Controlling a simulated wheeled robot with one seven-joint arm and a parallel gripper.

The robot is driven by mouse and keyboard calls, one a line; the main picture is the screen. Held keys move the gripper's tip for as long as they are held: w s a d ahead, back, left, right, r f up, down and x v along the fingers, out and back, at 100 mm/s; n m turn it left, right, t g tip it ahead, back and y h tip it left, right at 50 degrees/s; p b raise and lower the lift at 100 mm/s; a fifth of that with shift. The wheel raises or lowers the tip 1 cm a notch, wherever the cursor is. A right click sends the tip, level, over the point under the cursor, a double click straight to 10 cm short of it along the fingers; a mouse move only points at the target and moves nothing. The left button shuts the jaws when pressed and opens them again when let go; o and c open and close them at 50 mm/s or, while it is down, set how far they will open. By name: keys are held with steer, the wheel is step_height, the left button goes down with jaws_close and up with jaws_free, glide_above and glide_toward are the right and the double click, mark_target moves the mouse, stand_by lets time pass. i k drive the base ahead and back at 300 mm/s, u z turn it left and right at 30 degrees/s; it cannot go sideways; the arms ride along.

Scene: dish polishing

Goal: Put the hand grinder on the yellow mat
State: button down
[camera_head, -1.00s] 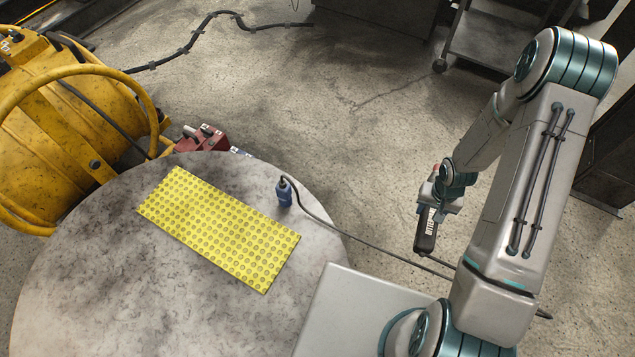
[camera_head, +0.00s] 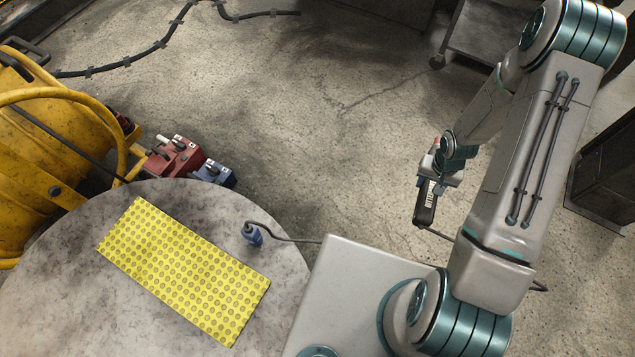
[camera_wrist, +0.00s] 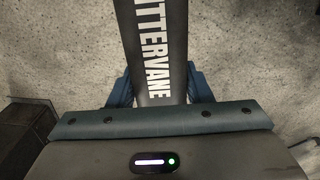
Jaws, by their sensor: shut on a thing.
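The hand grinder (camera_head: 425,205) is a dark tool with white lettering, held by my gripper (camera_head: 436,181) out over the floor, to the right of the table. In the wrist view the grinder's dark body (camera_wrist: 152,50), lettered "ITTERVANE", runs up between the blue fingers of my gripper (camera_wrist: 158,88). My gripper is shut on it. The yellow mat (camera_head: 183,270) lies flat and bare on the round table at the lower left of the head view. The mat is well away from the grinder. The grinder's far end lies outside the wrist view.
The round grey table (camera_head: 60,290) carries a small blue object (camera_head: 253,235) with a dark cable leading right towards the grinder. A yellow drum (camera_head: 40,150) and red and blue machines (camera_head: 175,157) stand beyond the table. A dark cabinet (camera_head: 605,175) stands at the right.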

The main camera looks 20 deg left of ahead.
mark_target(169, 260)
steer(key=i, duration=1.1)
steer(key=u, duration=3.9)
steer(key=i, duration=0.5)
